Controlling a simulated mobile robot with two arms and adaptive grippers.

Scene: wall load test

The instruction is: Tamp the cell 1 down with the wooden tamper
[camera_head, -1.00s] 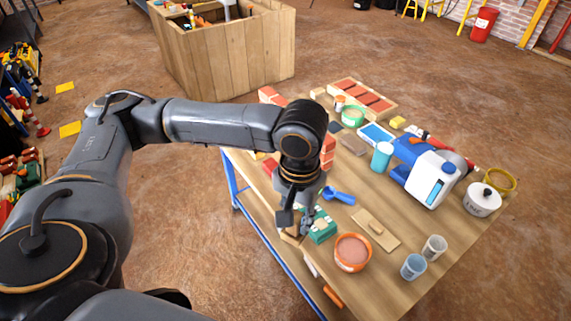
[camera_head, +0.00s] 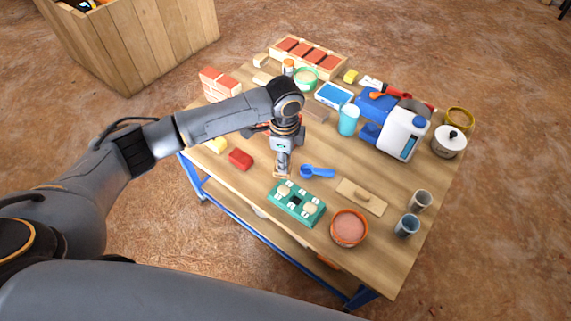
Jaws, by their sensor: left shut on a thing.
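A green mould (camera_head: 312,213) with several square cells lies on the workbench; pale material shows in and around its cells. I cannot tell which cell is cell 1. My left gripper (camera_head: 283,162) points down just behind the mould's left end, apart from it. It is shut on a small wooden piece, seemingly the wooden tamper (camera_head: 282,174), which is mostly hidden by the fingers. My right gripper is not in view.
A blue scoop (camera_head: 318,171) lies right of the gripper and a red block (camera_head: 240,158) left of it. An orange bowl (camera_head: 348,228) and a wooden float (camera_head: 361,198) stand right of the mould. Bricks, bottles and cups crowd the back and right.

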